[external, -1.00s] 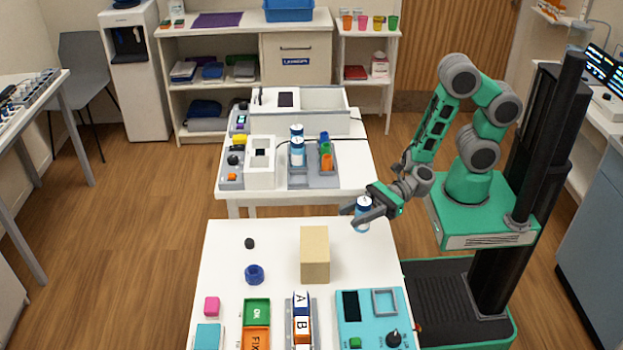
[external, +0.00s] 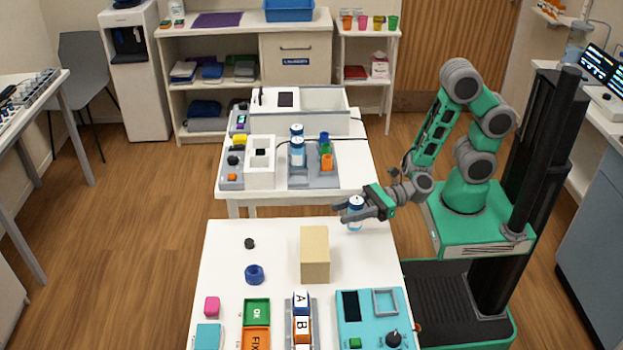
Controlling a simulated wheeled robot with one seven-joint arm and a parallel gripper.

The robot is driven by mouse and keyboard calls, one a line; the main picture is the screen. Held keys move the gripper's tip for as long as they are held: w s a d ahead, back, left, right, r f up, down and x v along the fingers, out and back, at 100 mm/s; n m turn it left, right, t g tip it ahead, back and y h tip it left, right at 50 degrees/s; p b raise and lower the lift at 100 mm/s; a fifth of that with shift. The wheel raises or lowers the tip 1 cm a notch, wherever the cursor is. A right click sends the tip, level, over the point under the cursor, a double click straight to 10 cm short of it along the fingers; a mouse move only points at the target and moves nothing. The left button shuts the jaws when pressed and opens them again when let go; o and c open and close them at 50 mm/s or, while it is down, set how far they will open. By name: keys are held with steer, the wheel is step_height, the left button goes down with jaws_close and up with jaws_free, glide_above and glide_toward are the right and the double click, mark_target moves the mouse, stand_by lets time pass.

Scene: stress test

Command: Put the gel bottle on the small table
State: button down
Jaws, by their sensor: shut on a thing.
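The gel bottle, a small blue and white bottle (external: 356,213), is between the fingers of my gripper (external: 352,214). My gripper is shut on it and holds it upright at the back right corner of the front white table (external: 226,250). I cannot tell whether the bottle's base touches the tabletop. Two similar blue and white bottles (external: 297,153) stand on the grey tray of the white table behind. Which table is the small one is not marked.
A tan block (external: 314,255) stands just left and in front of the bottle. A blue ring (external: 254,274), a dark knob (external: 249,243), a pink cube (external: 212,306) and a teal panel (external: 373,322) are on the front table. Its back left is clear.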

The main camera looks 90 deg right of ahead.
step_height(320, 180, down, 4)
steer(key=shift+f+b, duration=0.2)
steer(key=shift+b, duration=0.95)
steer(key=shift+f+b, duration=0.3)
steer(key=c, duration=0.9)
jaws_free()
steer(key=shift+r, duration=0.1)
steer(key=b+v, duration=0.1)
steer(key=v, duration=0.3)
steer(key=shift+s+d, duration=0.15)
steer(key=shift+o, duration=0.7)
steer(key=shift+s, duration=0.35)
